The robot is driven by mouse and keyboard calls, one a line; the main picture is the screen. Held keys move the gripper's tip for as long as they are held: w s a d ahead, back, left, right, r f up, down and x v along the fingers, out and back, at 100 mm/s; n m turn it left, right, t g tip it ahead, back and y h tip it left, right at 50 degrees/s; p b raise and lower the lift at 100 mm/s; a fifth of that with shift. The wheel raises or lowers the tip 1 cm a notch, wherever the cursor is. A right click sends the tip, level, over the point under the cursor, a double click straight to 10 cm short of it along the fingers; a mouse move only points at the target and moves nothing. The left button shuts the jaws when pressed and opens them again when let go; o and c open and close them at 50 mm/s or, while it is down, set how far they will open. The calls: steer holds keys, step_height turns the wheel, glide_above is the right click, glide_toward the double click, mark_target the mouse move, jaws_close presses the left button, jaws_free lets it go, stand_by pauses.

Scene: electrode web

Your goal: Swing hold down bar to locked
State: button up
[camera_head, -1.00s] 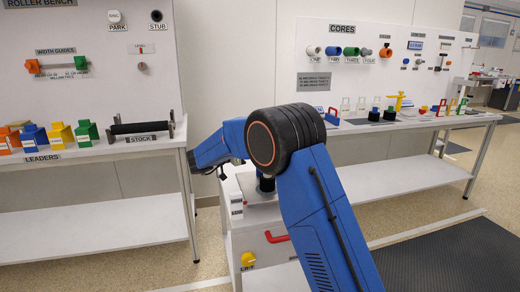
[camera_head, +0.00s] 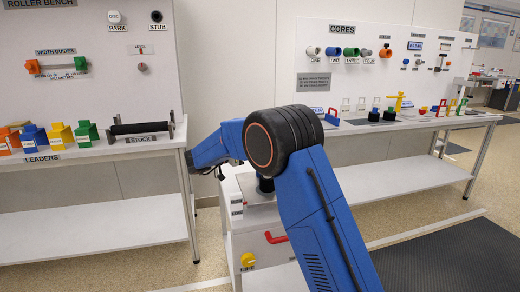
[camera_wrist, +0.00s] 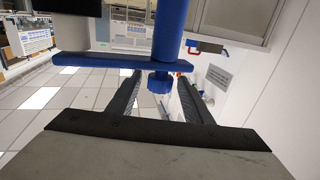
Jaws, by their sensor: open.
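In the wrist view a blue flat bar (camera_wrist: 96,64) lies crosswise in front of my gripper (camera_wrist: 160,90). A blue upright rod (camera_wrist: 168,30) crosses it and ends in a short blue knob (camera_wrist: 159,83) between my two dark fingers. The bar may be the hold down bar; no label or lock mark on it is readable. My fingers stand apart, one on each side of the knob, and whether they touch it is unclear. In the head view my blue arm hides most of the gripper and the bar.
A white cabinet (camera_head: 237,240) with a red handle (camera_head: 275,237) and a yellow knob (camera_head: 248,260) stands below my arm. The roller bench (camera_head: 100,152) is at left, and a bench with cores (camera_head: 420,122) is at right.

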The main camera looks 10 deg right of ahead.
steer(key=v, duration=1.6)
steer(key=shift+a, duration=0.35)
steer(key=shift+s, duration=0.1)
steer(key=shift+r, duration=0.1)
